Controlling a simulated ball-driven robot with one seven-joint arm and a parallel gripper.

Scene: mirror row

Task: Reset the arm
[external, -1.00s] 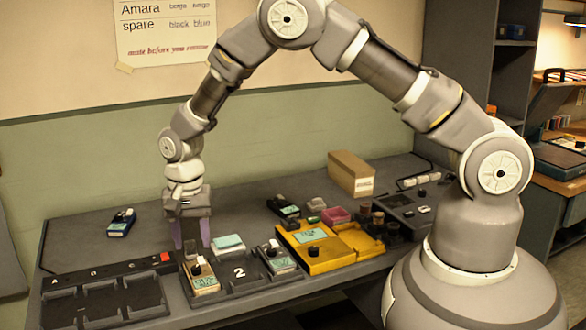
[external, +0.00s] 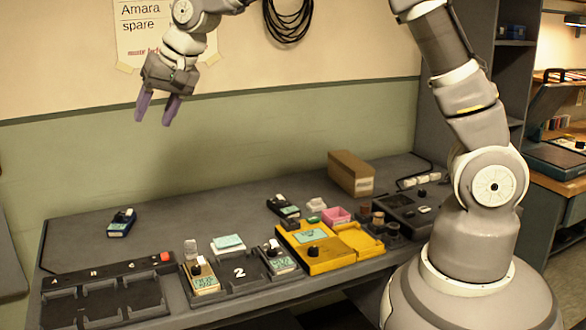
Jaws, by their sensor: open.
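My gripper (external: 155,110) hangs high above the left part of the bench in the external view. Its two purple fingers are apart with nothing between them, and they tilt down toward the left. The fingers show against the wall, well clear of every object. My arm reaches up from its base at the right, and its upper part runs out of the top of the picture.
Below are a grey bench (external: 160,230), a black slotted tray (external: 105,297), a tray marked 2 (external: 240,272), a tan device (external: 203,278), a dark blue device (external: 121,222), a yellow box (external: 315,252) and a cardboard box (external: 351,174). The air around the gripper is free.

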